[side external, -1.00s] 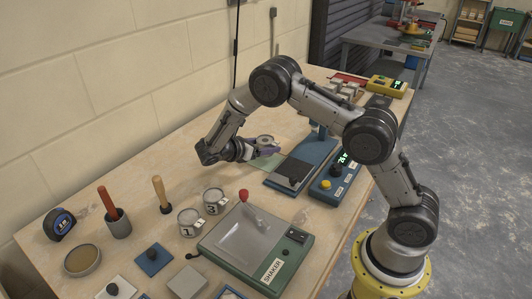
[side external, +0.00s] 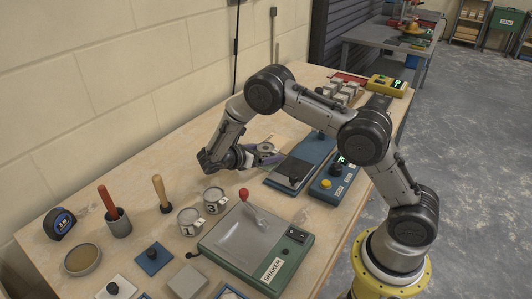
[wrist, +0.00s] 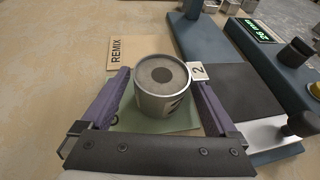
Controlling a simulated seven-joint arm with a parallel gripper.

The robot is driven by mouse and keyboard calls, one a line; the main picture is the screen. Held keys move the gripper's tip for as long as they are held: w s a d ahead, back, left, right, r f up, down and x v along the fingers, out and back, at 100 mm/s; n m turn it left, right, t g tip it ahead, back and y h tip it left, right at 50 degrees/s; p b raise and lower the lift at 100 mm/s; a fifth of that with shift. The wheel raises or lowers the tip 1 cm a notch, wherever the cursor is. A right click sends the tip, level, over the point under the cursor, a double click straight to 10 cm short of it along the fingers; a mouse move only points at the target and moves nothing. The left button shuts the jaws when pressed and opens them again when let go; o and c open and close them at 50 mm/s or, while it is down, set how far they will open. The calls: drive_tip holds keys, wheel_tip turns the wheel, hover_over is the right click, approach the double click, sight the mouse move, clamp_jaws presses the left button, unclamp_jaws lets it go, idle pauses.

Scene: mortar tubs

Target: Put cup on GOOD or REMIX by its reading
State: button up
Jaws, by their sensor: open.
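A grey metal cup marked 2 (wrist: 160,104), filled with grey material with a darker round patch, stands between my fingers in the wrist view. It is over a green card (wrist: 188,118) and appears to rest on it. The card's label is mostly hidden. My gripper (wrist: 155,75) is open, with a purple finger on each side of the cup; it also shows low over the bench in the side view (side external: 264,156). A tan REMIX card (wrist: 122,53) lies just beyond, bare. The blue gauge's green display (wrist: 252,30) appears to read 26 mm.
Cups 1 (side external: 189,221) and 3 (side external: 215,200) stand left of the green shaker (side external: 255,242) with its red-knobbed lever. The blue gauge base (side external: 300,165) is close right of my gripper. Grey cubes (side external: 345,92) sit farther back. Bare bench lies left of my gripper.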

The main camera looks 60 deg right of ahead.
drive_tip(key=v, duration=1.2)
drive_tip(key=shift+r, duration=0.15)
drive_tip(key=s+r+m+t+y, duration=0.2)
drive_tip(key=s+r+m+y, duration=0.55)
drive_tip(key=s+r, duration=0.65)
drive_tip(key=s+a+r+m+t+y, duration=0.1)
drive_tip(key=s+a+m+t+y, duration=0.1)
drive_tip(key=s, duration=0.5)
drive_tip(key=s+a+r+m+t+y, duration=0.1)
drive_tip(key=s+a+m+t+y, duration=0.2)
drive_tip(key=s+m, duration=0.3)
drive_tip(key=shift+s+a+t+y, duration=0.15)
drive_tip(key=shift+s+t+y, duration=0.35)
drive_tip(key=shift+s, duration=0.65)
drive_tip(key=shift+r, duration=0.1)
